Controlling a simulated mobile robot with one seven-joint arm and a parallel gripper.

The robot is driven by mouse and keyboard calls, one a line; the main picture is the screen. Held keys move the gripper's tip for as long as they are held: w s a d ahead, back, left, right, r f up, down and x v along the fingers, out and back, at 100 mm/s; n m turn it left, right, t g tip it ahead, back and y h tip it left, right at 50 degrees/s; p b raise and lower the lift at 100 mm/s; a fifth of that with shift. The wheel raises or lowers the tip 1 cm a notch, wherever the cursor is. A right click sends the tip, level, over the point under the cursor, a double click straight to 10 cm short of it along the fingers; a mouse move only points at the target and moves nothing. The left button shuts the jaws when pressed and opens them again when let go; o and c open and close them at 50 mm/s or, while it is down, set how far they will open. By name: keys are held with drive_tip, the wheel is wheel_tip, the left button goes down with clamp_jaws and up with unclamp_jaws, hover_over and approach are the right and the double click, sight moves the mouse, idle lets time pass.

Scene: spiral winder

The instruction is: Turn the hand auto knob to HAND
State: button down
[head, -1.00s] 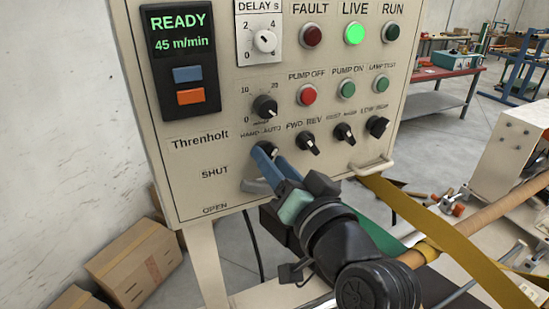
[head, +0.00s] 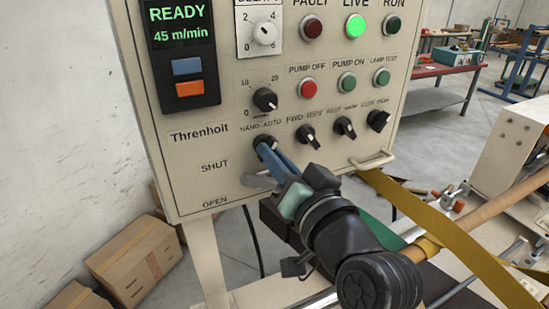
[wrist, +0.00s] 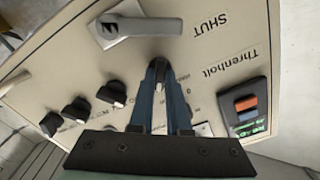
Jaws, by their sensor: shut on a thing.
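The hand auto knob (head: 264,141) is a small black knob under the HAND-AUTO label, at the left end of the lower row on the cream panel (head: 235,185). My gripper (head: 271,150) has its blue fingers closed around this knob. The fingers hide most of the knob, so which way it points cannot be told. In the wrist view, my gripper (wrist: 158,68) reaches the panel with its fingertips close together, and the knob is mostly hidden between them.
The grey SHUT/OPEN lever (head: 260,181) is just below my fingers. A black dial (head: 265,99) is above and the FWD-REV knob (head: 308,137) is to the right. A metal handle (head: 372,161) and a yellow strap (head: 430,220) lie further right.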

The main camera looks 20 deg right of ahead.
drive_tip(key=shift+n+b, duration=5.3)
drive_tip(key=shift+n, duration=1.3)
drive_tip(key=c, duration=0.9)
unclamp_jaws()
